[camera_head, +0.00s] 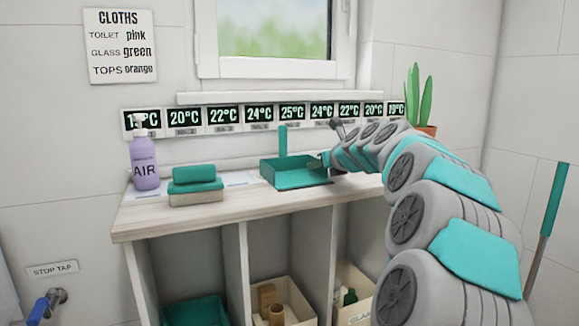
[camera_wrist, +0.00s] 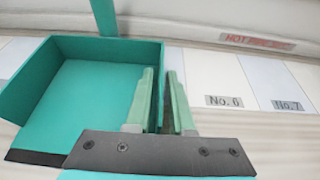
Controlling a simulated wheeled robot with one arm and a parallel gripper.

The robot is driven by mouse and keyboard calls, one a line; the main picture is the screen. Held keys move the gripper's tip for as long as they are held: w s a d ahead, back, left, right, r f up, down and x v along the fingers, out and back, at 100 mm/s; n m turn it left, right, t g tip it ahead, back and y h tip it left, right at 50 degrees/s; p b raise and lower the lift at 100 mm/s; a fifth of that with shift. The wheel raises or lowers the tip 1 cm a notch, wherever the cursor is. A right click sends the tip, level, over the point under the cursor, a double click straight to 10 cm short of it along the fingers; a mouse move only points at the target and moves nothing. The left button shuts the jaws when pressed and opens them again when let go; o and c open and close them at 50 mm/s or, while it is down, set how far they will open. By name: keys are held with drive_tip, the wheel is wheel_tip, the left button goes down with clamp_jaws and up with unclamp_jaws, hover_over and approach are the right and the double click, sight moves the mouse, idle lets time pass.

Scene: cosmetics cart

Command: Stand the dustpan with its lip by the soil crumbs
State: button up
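The teal dustpan (camera_head: 297,178) sits on the counter right of its middle, with its handle (camera_head: 283,140) upright at the back. In the wrist view the pan (camera_wrist: 90,90) fills the left side, with a dark lip at the lower left. My gripper (camera_head: 328,160) is at the pan's right side. In the wrist view its pale green fingers (camera_wrist: 163,100) are close together, one on each side of the pan's right wall, and look shut on it. I see no soil crumbs in either view.
A lilac spray bottle (camera_head: 144,163) and stacked teal-topped sponges (camera_head: 195,185) stand on the counter's (camera_head: 240,208) left. A potted plant (camera_head: 419,100) is at the back right. Temperature displays (camera_head: 258,114) line the wall. Bins (camera_head: 290,290) are below. The counter between sponges and dustpan is clear.

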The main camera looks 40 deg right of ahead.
clamp_jaws()
idle(1.0)
